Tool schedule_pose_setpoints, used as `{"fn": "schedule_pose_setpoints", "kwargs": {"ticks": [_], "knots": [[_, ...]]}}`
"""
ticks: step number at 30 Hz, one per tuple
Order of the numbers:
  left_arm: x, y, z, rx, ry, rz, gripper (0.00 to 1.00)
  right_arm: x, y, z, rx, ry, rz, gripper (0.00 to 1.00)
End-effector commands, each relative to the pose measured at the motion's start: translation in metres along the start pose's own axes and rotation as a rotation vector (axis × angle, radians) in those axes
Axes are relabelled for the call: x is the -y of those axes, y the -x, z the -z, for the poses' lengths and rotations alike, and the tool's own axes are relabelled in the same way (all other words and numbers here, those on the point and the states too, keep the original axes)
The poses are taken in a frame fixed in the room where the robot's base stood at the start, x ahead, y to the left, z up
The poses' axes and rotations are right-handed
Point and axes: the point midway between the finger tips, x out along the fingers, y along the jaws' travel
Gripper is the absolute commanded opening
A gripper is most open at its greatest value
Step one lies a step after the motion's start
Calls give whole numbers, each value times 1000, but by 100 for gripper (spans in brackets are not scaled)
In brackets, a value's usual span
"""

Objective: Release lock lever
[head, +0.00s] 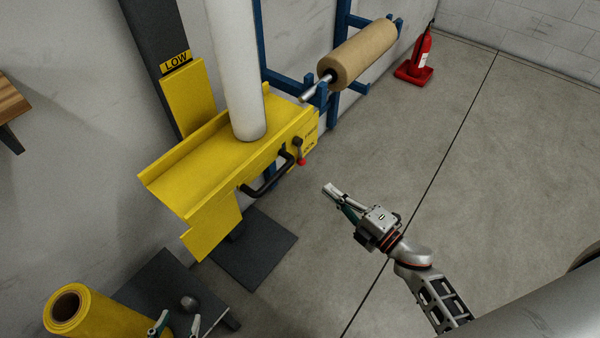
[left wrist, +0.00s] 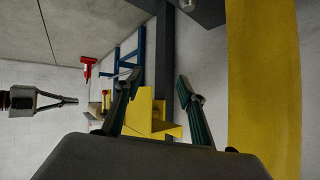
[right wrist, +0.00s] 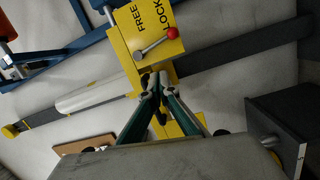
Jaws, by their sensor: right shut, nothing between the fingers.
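The lock lever (head: 298,148) is a short metal rod with a red knob (head: 302,162), on the end face of a yellow carriage (head: 205,160). In the right wrist view the lever (right wrist: 154,46) slants from its pivot to the red knob (right wrist: 172,33), which lies beside the word LOCK; FREE is on the other side. My right gripper (head: 331,190) is shut and empty, to the right of and below the lever, apart from it. Its closed fingertips (right wrist: 155,76) appear just below the lever face. My left gripper (head: 178,322) is open and empty at the bottom edge, near the yellow roll.
A black handle (head: 268,182) sticks out of the carriage beside the lever. A white cylinder (head: 238,75) stands on the carriage. A blue rack (head: 290,82) holds a brown roll (head: 362,52). A yellow roll (head: 110,318) lies lower left. The floor at right is open.

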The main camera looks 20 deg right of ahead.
Motion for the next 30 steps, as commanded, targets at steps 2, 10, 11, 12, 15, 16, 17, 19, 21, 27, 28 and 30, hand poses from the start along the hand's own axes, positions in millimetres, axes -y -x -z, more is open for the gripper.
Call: {"fn": "schedule_pose_setpoints", "kwargs": {"ticks": [2, 10, 11, 12, 15, 16, 17, 19, 21, 27, 28, 30], "knots": [[-6, -3, -18, 26, 3, -10, 40, 29, 0, -1, -40, 54, 30, 0], [-6, -5, -21, 28, 0, -12, 40, 43, -7, 1, -107, 146, 48, 0], [-6, -5, -20, 27, 0, -12, 40, 43, -8, 1, -108, 148, 48, 0], [-6, -4, -20, 26, 0, -11, 40, 42, -8, 1, -108, 148, 47, 0], [-6, -4, -19, 25, -1, -11, 40, 41, -8, 1, -108, 148, 46, 0], [-6, -4, -19, 25, -1, -11, 40, 41, -8, 1, -107, 148, 46, 0], [-6, -4, -19, 25, -1, -11, 40, 41, -8, 1, -107, 148, 46, 0], [-6, -4, -19, 26, 0, -11, 40, 41, -8, 1, -107, 147, 46, 0], [-6, -4, -19, 26, 0, -11, 40, 41, -11, 2, -107, 146, 46, 0], [-6, -5, -21, 28, 1, -12, 40, 43, -35, 4, -107, 145, 44, 0], [-7, -5, -21, 29, 1, -13, 40, 43, -41, 5, -107, 145, 45, 0], [-7, -5, -22, 30, 1, -14, 40, 44, -54, 6, -106, 144, 45, 0]]}}
